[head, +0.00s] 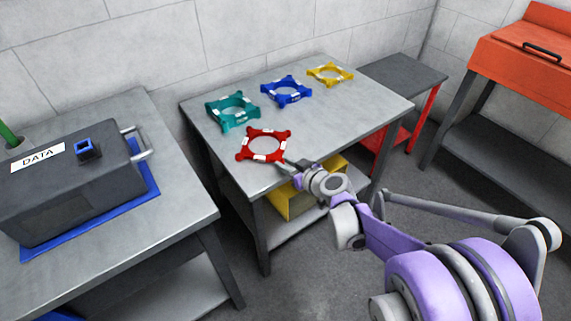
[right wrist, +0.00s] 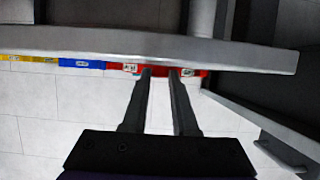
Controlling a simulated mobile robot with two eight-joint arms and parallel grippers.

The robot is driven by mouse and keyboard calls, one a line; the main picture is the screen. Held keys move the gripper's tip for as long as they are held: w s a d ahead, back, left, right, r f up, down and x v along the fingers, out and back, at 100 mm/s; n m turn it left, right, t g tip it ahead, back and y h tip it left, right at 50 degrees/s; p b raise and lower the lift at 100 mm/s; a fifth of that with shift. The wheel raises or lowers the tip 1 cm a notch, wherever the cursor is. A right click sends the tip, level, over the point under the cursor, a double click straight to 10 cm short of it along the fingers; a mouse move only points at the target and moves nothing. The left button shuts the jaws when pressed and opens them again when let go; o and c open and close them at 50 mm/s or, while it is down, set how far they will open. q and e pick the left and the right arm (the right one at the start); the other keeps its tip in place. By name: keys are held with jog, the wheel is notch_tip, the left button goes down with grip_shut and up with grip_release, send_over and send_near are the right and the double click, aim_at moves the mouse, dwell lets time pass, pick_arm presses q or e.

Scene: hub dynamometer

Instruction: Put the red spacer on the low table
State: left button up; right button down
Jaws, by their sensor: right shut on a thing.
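The red spacer (head: 264,146), a flat ring with corner lugs and white patches, is near the front left edge of the middle grey table (head: 345,104). My right gripper (head: 287,165) is shut on the near right side of its rim. In the right wrist view, both fingers (right wrist: 161,72) reach the red spacer (right wrist: 128,68), partly hidden behind the tabletop edge. I cannot tell whether it touches the tabletop. A lower dark-topped table (head: 402,74) with red legs stands beyond, at the right; its visible top is bare. My left gripper is not in view.
Teal (head: 226,112), blue (head: 300,91) and yellow (head: 340,73) spacers lie along the middle table's back. A yellow bin (head: 293,203) sits below. A DATA box (head: 70,190) stands on the left bench. An orange cabinet (head: 520,65) is at the far right.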

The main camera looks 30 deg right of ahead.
jog(key=shift+f, duration=0.15)
jog(key=c, duration=0.7)
grip_release()
jog(key=shift+r, duration=0.25)
jog(key=a+p+v, duration=0.1)
jog(key=p+v, duration=0.3)
jog(key=v, duration=0.7)
jog(key=s+a+f+g+y, duration=0.1)
jog(key=s+a+f+g, duration=0.15)
jog(key=s+a, duration=0.35)
jog(key=s+a+f+g+y, duration=0.1)
jog(key=s+a+f+g, duration=0.2)
jog(key=a, duration=0.4)
jog(key=s+g+h, duration=0.1)
jog(key=s, duration=0.2)
jog(key=s+g+h, duration=0.1)
jog(key=s, duration=0.2)
jog(key=s+f+m+g+h, duration=0.1)
jog(key=s, duration=0.3)
jog(key=shift+s+a+f+g, duration=0.1)
jog(key=shift+a+f+g, duration=0.05)
jog(key=shift+a+g, duration=0.15)
